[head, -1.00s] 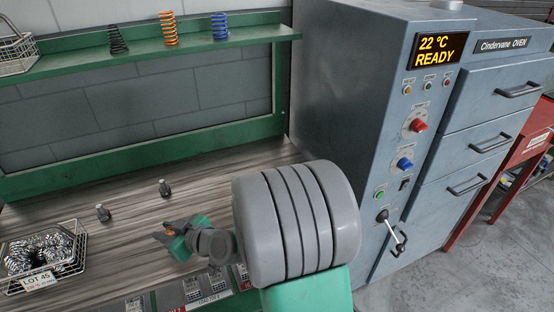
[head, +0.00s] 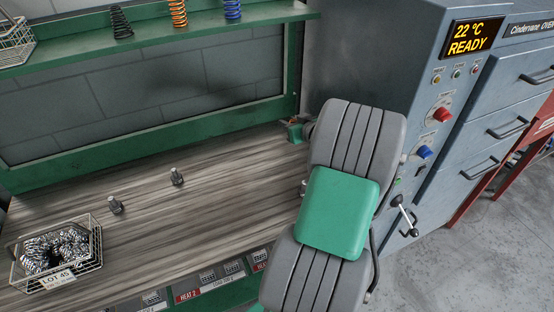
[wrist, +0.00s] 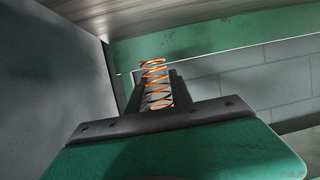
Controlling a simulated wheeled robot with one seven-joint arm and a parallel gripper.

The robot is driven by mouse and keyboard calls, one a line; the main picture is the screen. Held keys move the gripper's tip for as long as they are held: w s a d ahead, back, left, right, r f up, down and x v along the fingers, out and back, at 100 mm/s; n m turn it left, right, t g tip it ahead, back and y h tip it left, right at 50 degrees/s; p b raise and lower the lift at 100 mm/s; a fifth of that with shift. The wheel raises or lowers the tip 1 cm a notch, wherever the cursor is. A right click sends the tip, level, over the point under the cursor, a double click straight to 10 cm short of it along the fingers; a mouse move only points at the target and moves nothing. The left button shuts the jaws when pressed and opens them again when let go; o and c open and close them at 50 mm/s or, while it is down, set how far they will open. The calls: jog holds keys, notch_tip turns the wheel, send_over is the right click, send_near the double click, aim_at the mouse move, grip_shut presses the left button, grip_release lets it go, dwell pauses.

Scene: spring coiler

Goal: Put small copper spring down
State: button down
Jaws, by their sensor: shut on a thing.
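The small copper spring (wrist: 158,88) is an orange-copper coil standing out from between the dark fingers of my gripper (wrist: 153,78) in the wrist view. My gripper is shut on it. In the head view my gripper (head: 295,131) shows only as a bit of green and grey at the back right corner of the bench, beside the oven's side. My grey and green arm hides most of it there, and I cannot make out the spring in that view.
The wooden bench (head: 205,215) has two small metal posts (head: 176,176) and a wire basket of springs labelled LOT 45 (head: 95,262). A green shelf (head: 160,40) above holds black, orange and blue springs. The blue-grey oven (head: 400,60) stands right, reading 22 °C READY.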

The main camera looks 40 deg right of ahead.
jog(key=s+d+r+m+h, duration=0.1)
jog(key=s+d, duration=0.3)
jog(key=d, duration=0.4)
jog(key=p, duration=0.5)
send_over(274, 156)
jog(key=shift+g, duration=0.3)
jog(key=f, duration=0.9)
jog(key=shift+s, duration=0.2)
notch_tip(274, 156, down, 4)
jog(key=shift+w+r+h+p, duration=0.1)
jog(key=shift+r+h+p, duration=0.15)
jog(key=shift+p, duration=0.45)
jog(key=shift+f, duration=0.1)
jog(key=shift+f+b, duration=0.2)
jog(key=shift+b, duration=0.1)
jog(key=c, duration=1.2)
grip_release()
jog(key=shift+r, duration=0.1)
jog(key=shift+o, duration=0.2)
